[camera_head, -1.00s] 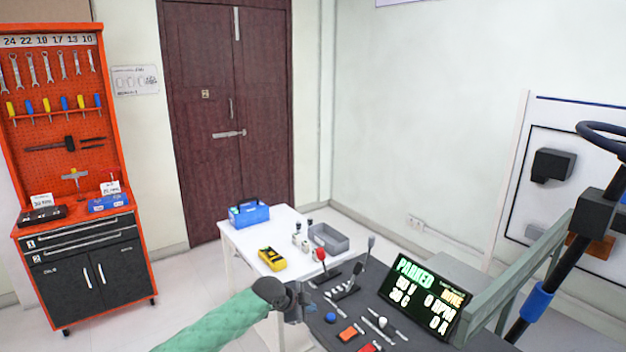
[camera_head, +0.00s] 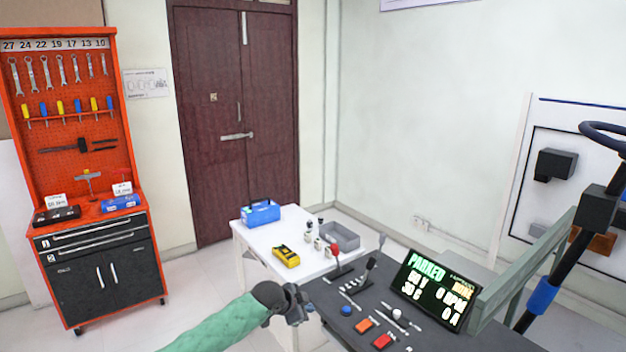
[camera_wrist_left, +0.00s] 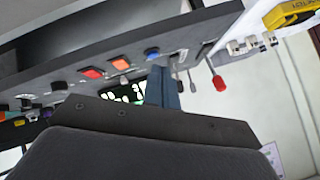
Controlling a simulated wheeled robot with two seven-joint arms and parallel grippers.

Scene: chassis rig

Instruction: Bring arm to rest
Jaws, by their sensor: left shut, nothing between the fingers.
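My left arm, in a green sleeve, comes in from the bottom of the head view. My left gripper (camera_head: 300,304) is shut and empty, at the near left edge of the dark control desk (camera_head: 330,310). In the left wrist view its closed fingers (camera_wrist_left: 165,90) stand upright before the desk, close to the blue button (camera_wrist_left: 152,54). I cannot tell whether they touch anything. The display (camera_head: 435,290) on the desk reads PARKED. My right gripper is not in view.
A white table (camera_head: 265,238) behind the desk holds a blue toolbox (camera_head: 260,213), a yellow meter (camera_head: 286,256) and a grey tray (camera_head: 340,237). An orange tool cabinet (camera_head: 70,130) stands at left. A greenish rail (camera_head: 525,255) runs at right. Open floor lies between cabinet and table.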

